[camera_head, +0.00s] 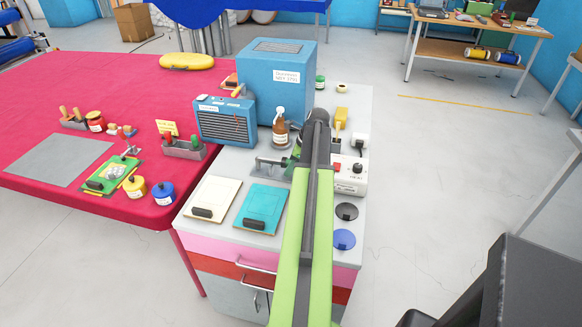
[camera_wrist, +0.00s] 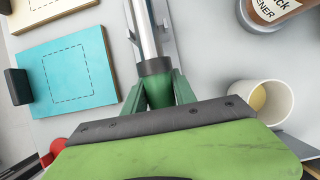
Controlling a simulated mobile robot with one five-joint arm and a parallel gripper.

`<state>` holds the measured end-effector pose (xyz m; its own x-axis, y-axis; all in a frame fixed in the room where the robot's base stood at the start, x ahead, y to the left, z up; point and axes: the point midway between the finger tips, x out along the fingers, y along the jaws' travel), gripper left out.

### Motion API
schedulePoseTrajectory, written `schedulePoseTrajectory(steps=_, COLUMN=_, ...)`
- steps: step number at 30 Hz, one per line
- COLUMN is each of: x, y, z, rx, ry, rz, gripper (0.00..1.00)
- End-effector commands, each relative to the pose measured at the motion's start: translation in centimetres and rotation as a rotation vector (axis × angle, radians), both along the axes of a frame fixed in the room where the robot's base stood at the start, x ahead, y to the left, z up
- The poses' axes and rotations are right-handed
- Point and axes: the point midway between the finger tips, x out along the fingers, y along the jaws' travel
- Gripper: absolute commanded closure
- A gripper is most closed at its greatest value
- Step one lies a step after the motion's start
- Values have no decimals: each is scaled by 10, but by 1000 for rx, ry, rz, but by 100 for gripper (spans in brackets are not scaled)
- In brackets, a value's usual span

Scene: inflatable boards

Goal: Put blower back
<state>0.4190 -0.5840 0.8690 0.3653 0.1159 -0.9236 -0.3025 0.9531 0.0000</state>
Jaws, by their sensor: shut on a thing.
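The blower (camera_wrist: 154,68) has a silver tube, a dark collar and a dark green body. In the wrist view its tube points away from my gripper (camera_wrist: 160,122), which is shut on the body. In the head view the blower's grey nozzle (camera_head: 268,163) points left over the grey cabinet top (camera_head: 226,167). My arm hides most of its body and my fingertips.
A teal board (camera_head: 261,208) and a cream board (camera_head: 213,199) lie at the cabinet's front left. A brown bottle (camera_head: 280,132) stands behind the nozzle. A white cup (camera_wrist: 267,103) is close right in the wrist view. A white socket box (camera_head: 350,178) is right of my arm.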

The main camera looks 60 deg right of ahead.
Motion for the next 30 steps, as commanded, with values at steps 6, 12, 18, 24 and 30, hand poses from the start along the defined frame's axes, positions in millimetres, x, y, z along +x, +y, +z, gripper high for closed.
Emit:
schedulePoseTrajectory(steps=6, x=0, y=0, z=0, rx=0, ry=0, rz=0, gripper=100)
schedulePoseTrajectory(steps=12, x=0, y=0, z=-2, rx=0, ry=0, rz=0, gripper=100)
schedulePoseTrajectory(steps=18, x=0, y=0, z=-4, rx=0, ry=-1, rz=0, gripper=100)
schedulePoseTrajectory(steps=24, x=0, y=0, z=-4, rx=0, ry=0, rz=0, gripper=100)
schedulePoseTrajectory(steps=30, x=0, y=0, z=-4, rx=0, ry=0, rz=0, gripper=56)
